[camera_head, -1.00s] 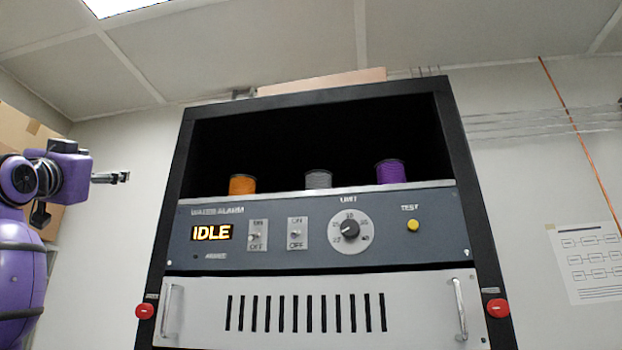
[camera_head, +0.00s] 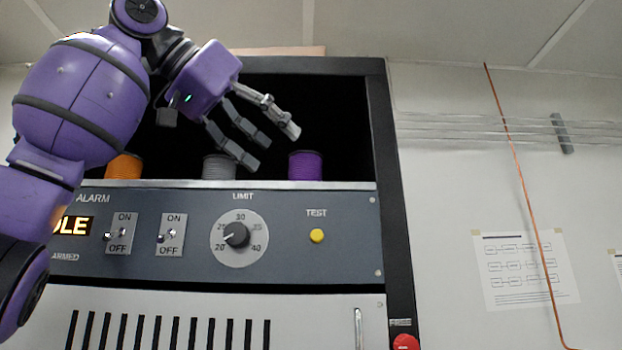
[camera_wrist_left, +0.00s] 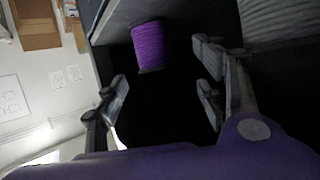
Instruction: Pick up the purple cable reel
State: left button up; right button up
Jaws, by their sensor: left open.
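The purple cable reel (camera_head: 305,165) stands upright on the ledge above the alarm panel, at the right end of a row of reels. It also shows in the left wrist view (camera_wrist_left: 150,46), top centre, beyond the open fingers. My left gripper (camera_head: 272,147) is open and empty, up and left of the purple reel, with its fingers pointing down and right towards it. The fingers look apart from the reel. In the left wrist view the left gripper (camera_wrist_left: 160,92) has an empty gap between its fingers. My right gripper is not in view.
A grey reel (camera_head: 219,167) stands left of the purple one, close under my fingers. An orange reel (camera_head: 124,166) is farther left. The black rack frame (camera_head: 384,180) bounds the opening at right. Below is the panel with a knob (camera_head: 237,234), switches and yellow button (camera_head: 317,236).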

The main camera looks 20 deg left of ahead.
aim_at(294, 154)
pick_arm(q)
jog(key=shift+w+f, duration=0.35)
jog(key=shift+w, duration=0.25)
jog(key=shift+w+f, duration=0.3)
jog(key=shift+w, duration=0.3)
jog(key=d, duration=0.2)
jog(key=w+d, duration=0.1)
jog(key=shift+d+f, duration=0.25)
jog(key=shift+f, duration=0.1)
jog(key=shift+a+x, duration=0.2)
jog(key=shift+x, duration=1)
jog(key=shift+w+f, duration=0.2)
jog(key=shift+w, duration=0.3)
jog(key=shift+s+d+r, duration=0.1)
jog(key=shift+s+d, duration=0.1)
jog(key=shift+s, duration=0.05)
jog(key=shift+c, duration=0.4)
jog(key=c, duration=0.3)
jog(key=shift+a, duration=0.1)
jog(key=c, duration=0.9)
